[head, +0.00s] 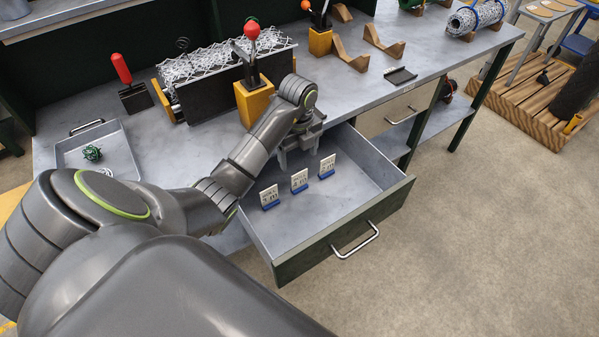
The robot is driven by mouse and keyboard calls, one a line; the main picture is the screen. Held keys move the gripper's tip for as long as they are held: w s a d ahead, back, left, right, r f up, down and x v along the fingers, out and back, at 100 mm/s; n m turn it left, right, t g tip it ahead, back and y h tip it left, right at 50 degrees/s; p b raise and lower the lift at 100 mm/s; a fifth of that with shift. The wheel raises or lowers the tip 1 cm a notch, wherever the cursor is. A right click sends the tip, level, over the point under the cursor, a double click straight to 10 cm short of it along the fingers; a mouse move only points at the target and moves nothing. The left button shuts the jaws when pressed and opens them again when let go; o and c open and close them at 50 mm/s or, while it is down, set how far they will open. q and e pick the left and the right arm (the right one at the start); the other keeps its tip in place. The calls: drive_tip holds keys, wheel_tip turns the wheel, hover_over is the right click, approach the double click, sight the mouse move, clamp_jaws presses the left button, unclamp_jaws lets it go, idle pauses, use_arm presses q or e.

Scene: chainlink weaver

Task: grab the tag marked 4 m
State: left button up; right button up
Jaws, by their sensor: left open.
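Three white tags on blue bases stand in a row inside the open drawer (362,204). The middle tag (299,181) seems to read 4 m, though the print is small. The left tag (269,197) and the right tag (327,167) carry other marks that I cannot read surely. My left gripper (299,158) is open and empty, fingers pointing down, over the back part of the drawer. It is behind the tags in the picture, and I see no contact with them. My right gripper is not in view.
The drawer's front panel has a metal handle (355,241). On the bench behind stand a yellow block (252,103) with a red-knobbed lever and a wire-mesh roll (205,66). A grey tray (70,155) holds a green coil. The drawer floor right of the tags is clear.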

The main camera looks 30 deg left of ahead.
sight(300, 174)
use_arm(q)
drive_tip(key=shift+f+b, duration=1.85)
drive_tip(key=shift+f, duration=0.5)
drive_tip(key=shift+w+f, duration=0.2)
drive_tip(key=shift+f, duration=2)
drive_tip(key=shift+c, duration=0.3)
drive_tip(key=c, duration=1)
